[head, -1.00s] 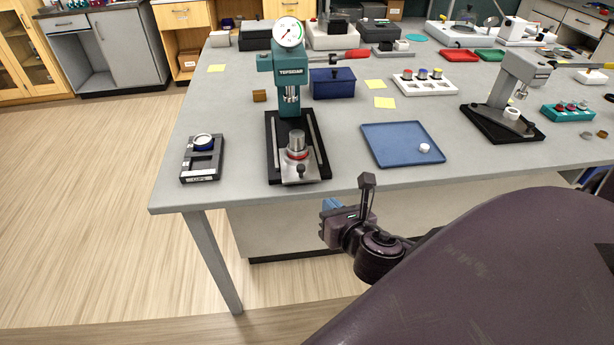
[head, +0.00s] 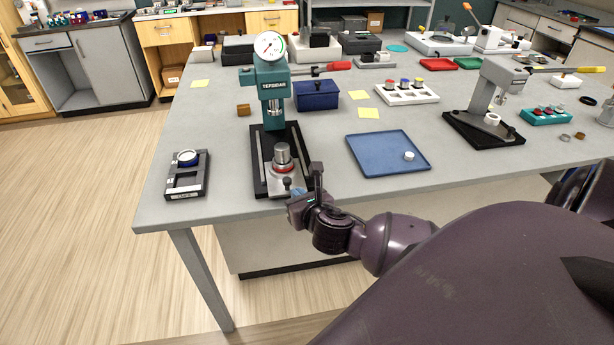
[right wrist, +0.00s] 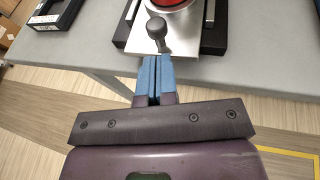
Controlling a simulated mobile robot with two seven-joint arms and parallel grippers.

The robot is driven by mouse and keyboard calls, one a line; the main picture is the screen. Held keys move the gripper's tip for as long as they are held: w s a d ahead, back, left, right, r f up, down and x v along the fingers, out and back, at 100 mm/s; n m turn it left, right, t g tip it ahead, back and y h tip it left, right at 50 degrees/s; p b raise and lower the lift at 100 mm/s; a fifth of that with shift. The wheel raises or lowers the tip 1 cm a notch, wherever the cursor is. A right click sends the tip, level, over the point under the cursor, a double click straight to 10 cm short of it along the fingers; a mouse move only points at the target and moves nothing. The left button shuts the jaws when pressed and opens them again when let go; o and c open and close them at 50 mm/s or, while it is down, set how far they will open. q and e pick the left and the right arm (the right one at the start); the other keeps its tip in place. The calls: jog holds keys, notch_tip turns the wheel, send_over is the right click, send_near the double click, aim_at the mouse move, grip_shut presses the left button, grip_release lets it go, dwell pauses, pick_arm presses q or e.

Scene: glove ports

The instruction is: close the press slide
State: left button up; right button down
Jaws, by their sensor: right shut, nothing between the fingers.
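The teal press (head: 272,80) stands on a black base near the table's front edge. Its silver slide (head: 278,187) sticks out at the front, carrying a metal cylinder (head: 282,156) with a red ring, forward of the ram. The slide (right wrist: 185,45) also shows in the right wrist view, with a dark round knob (right wrist: 156,28) on its front. My right gripper (head: 297,193) is shut and empty, just in front of the knob. In the right wrist view its blue fingertips (right wrist: 155,62) point at the knob, close to its stem; I cannot tell whether they touch. My left gripper is out of view.
A blue tray (head: 375,165) with a small white piece lies to the right. A blue box (head: 316,95) stands behind. The table's front edge (head: 215,220) runs below my right gripper.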

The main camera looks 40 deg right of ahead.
aim_at(288, 166)
jog(key=shift+w+d, duration=0.15)
jog(key=shift+w, duration=0.45)
jog(key=shift+w+d, duration=0.15)
jog(key=shift+w, duration=0.6)
jog(key=shift+d, duration=0.1)
jog(key=shift+w+d+r, duration=0.1)
jog(key=shift+w, duration=0.15)
jog(key=w+d, duration=0.1)
jog(key=w, duration=0.1)
jog(key=w+d+p, duration=0.1)
jog(key=w, duration=0.1)
jog(key=w+d, duration=0.2)
jog(key=shift+w+r+p, duration=0.1)
jog(key=shift+w+p, duration=0.25)
jog(key=shift+w, duration=0.05)
jog(key=w+d, duration=0.1)
jog(key=w, duration=0.1)
jog(key=w+d, duration=0.1)
jog(key=w, duration=0.1)
jog(key=w+d, duration=0.1)
jog(key=w, duration=0.1)
jog(key=shift+d, duration=0.3)
jog(key=shift+w+d, duration=0.3)
jog(key=shift+w, duration=0.15)
